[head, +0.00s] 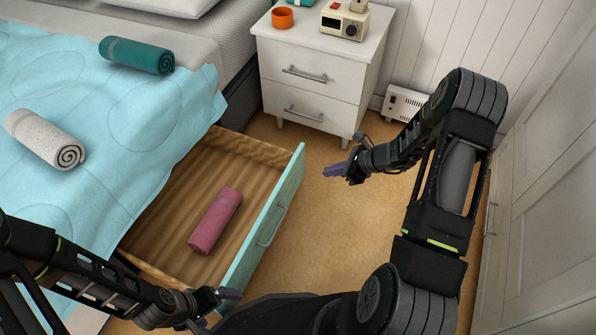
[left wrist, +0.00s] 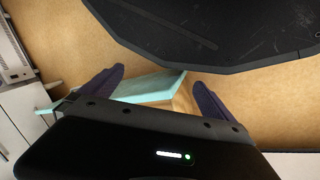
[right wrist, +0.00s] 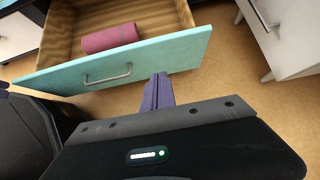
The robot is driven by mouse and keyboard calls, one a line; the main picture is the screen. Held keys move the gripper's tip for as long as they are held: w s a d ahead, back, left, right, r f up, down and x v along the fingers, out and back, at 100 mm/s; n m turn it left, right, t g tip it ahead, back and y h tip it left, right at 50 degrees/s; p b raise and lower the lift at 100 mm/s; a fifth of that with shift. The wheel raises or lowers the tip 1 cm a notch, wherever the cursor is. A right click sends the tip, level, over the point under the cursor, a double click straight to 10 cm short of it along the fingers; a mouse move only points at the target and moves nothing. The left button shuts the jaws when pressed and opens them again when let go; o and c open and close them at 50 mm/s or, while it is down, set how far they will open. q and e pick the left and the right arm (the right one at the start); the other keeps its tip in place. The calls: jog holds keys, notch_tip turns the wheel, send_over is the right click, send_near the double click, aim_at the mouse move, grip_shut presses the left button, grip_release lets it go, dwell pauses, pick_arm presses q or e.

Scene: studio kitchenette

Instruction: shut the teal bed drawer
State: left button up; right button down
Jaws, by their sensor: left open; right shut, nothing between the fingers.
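The teal bed drawer (head: 270,235) stands pulled out from under the bed, with a rolled pink towel (head: 215,221) inside. Its teal front and metal handle (right wrist: 108,75) also show in the right wrist view. My right gripper (head: 336,171) is shut and empty, in front of the drawer front near its far end and apart from it. Its closed fingers show in the right wrist view (right wrist: 158,92). My left gripper (head: 222,304) is open near the drawer's near front corner. In the left wrist view, that corner (left wrist: 150,88) appears between its spread fingers; I cannot tell if they touch.
A white heater (head: 403,103) is by the wall. The bed (head: 120,100) holds rolled towels. Floor (head: 340,235) in front of the drawer is clear.

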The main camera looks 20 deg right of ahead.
aim_at(289, 174)
jog(key=b+x, duration=0.1)
jog(key=x, duration=0.3)
jog(key=w+a+r+b+x, duration=0.1)
jog(key=x, duration=0.3)
jog(key=r+b+x, duration=0.1)
jog(key=x, duration=0.3)
jog(key=shift+w+a+f+b, duration=0.3)
jog(key=shift+w+f+b, duration=0.05)
jog(key=shift+w+b, duration=0.05)
jog(key=shift+w+a, duration=0.1)
jog(key=shift+w+a, duration=0.1)
